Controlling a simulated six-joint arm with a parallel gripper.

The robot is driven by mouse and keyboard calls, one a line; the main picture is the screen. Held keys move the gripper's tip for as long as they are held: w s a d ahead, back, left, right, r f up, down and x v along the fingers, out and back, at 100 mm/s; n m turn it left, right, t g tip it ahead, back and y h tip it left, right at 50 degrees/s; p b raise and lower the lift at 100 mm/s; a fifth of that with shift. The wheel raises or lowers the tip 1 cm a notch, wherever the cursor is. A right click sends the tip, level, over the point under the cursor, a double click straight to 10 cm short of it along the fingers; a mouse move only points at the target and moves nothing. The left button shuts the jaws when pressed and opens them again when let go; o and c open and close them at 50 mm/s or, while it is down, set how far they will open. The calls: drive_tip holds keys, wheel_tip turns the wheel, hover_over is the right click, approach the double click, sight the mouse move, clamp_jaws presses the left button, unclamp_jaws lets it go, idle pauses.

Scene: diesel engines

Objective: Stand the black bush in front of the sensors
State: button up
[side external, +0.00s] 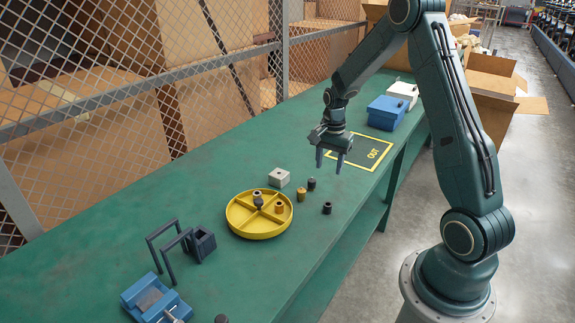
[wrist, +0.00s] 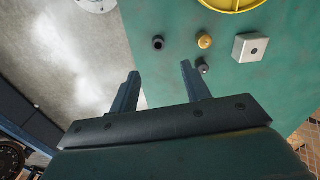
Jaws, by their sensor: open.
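The black bush (side external: 326,208) is a short dark ring standing on the green bench, right of the yellow tray. In the wrist view its open bore shows (wrist: 158,43). A brass-coloured piece (side external: 301,195) and a dark piece with a small tip (side external: 311,184) stand close by, behind the bush; they look like the sensors. In the wrist view the brass piece (wrist: 205,41) and the dark piece (wrist: 202,66) are right of the bush. My gripper (side external: 330,163) is open and empty, above the bench and apart from all of them; its fingers also show in the wrist view (wrist: 160,70).
A yellow divided tray (side external: 234,224) holds a few small parts. A grey block with a hole (side external: 279,177) sits behind it. A blue vise (side external: 155,302), dark frames and a dark box (side external: 202,243) stand front left. A yellow-bordered OUT mat (side external: 360,149) and blue box (side external: 387,113) lie behind.

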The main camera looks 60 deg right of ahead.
drive_tip(key=s+a+r+n+t, duration=0.1)
drive_tip(key=s+a+r+n, duration=0.25)
drive_tip(key=a+r, duration=0.4)
drive_tip(key=s+a+r+n+t, duration=0.1)
drive_tip(key=s+a+r+n, duration=0.1)
drive_tip(key=a+r+n, duration=0.5)
drive_tip(key=s+a+r+n+t, duration=0.1)
drive_tip(key=s+a+r+n, duration=0.2)
drive_tip(key=s, duration=0.4)
drive_tip(key=s+a+r+n+t, duration=0.2)
drive_tip(key=s+a+r+n, duration=0.1)
drive_tip(key=s+a, duration=0.3)
drive_tip(key=shift+s+r, duration=0.7)
drive_tip(key=shift+r, duration=0.1)
